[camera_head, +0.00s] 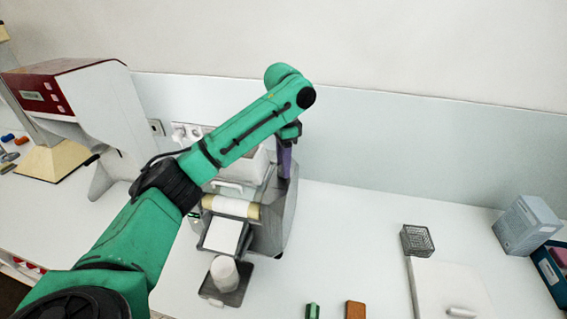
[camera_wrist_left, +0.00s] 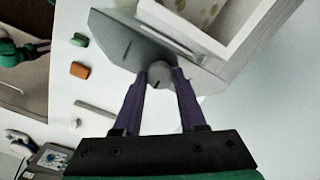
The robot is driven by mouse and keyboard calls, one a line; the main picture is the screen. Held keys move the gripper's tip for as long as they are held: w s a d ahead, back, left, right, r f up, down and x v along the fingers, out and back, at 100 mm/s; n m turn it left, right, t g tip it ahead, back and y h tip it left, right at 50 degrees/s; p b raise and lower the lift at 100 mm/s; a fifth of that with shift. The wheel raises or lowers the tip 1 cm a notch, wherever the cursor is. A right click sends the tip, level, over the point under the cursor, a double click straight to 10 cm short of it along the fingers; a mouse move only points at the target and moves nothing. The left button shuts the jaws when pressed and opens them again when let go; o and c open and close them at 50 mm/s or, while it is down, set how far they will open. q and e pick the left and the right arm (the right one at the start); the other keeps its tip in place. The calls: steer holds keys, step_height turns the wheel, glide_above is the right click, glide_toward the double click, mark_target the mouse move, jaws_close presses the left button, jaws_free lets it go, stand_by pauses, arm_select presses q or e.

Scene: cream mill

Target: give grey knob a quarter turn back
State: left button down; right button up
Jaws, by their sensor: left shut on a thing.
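The cream mill (camera_head: 272,225) stands on the white bench with a grey side and pale rollers. In the left wrist view the grey knob (camera_wrist_left: 159,73) sticks out of the mill's grey side panel (camera_wrist_left: 135,50) and bears a dark mark. My left gripper (camera_wrist_left: 160,78) has its two purple fingers closed on the knob, one on each side. In the head view the left gripper (camera_head: 286,162) points down beside the mill's right side, and the knob is hidden. What looks like my right gripper (camera_wrist_left: 38,46) is small at the left edge of the wrist view; its jaws are unclear.
A white jar (camera_head: 224,270) stands on a dark tray in front of the mill. A green block (camera_head: 312,311) and an orange block (camera_head: 355,310) lie near the front. A grey mesh basket (camera_head: 417,240) and a grey box (camera_head: 526,224) are at the right.

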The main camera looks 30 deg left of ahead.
arm_select(q)
steer(key=shift+c, duration=2.3)
jaws_free()
steer(key=shift+w+r, duration=0.1)
steer(key=shift+r, duration=0.45)
step_height(320, 180, up, 14)
steer(key=shift+f, duration=0.25)
steer(key=shift+f, duration=0.1)
